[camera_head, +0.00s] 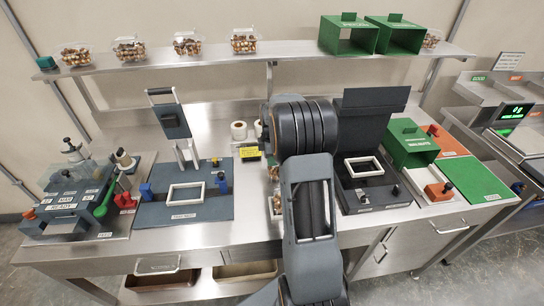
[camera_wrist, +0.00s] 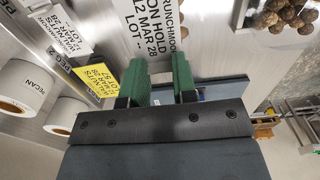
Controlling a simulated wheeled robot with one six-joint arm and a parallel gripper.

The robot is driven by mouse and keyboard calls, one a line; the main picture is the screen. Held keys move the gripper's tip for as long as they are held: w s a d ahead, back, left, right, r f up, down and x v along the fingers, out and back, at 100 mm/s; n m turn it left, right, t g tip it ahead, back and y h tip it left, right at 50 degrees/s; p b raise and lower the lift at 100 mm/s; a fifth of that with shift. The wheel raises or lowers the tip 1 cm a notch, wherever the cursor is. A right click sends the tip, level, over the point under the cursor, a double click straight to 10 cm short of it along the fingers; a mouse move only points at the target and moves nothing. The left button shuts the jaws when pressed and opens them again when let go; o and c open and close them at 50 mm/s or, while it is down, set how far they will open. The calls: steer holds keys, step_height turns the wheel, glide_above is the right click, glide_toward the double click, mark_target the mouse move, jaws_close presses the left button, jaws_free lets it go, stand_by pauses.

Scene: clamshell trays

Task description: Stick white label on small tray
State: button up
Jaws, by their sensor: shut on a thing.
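My gripper (camera_wrist: 163,72) shows in the wrist view with its two green fingers shut on a white label (camera_wrist: 160,22) printed in black with "ON HOLD", "12 MAR 28" and "LOT". In the head view my own arm hides the gripper. A clear tray of round brown nuts (camera_wrist: 292,14) shows in the top right of the wrist view, apart from the label. In the head view, clear trays of nuts (camera_head: 276,206) stand on the counter, partly behind my arm. I cannot tell which tray is the small one.
Label rolls (camera_wrist: 22,88) lie left of my gripper, with a yellow label (camera_wrist: 102,80) and another white label (camera_wrist: 62,34). A blue board with a white frame (camera_head: 185,195) lies left on the counter; a black press (camera_head: 370,130) stands right. Several filled trays (camera_head: 187,44) line the shelf.

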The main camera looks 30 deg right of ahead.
steer(key=o, duration=1)
steer(key=shift+o, duration=0.2)
steer(key=shift+r+p, duration=2.2)
steer(key=shift+r, duration=0.8)
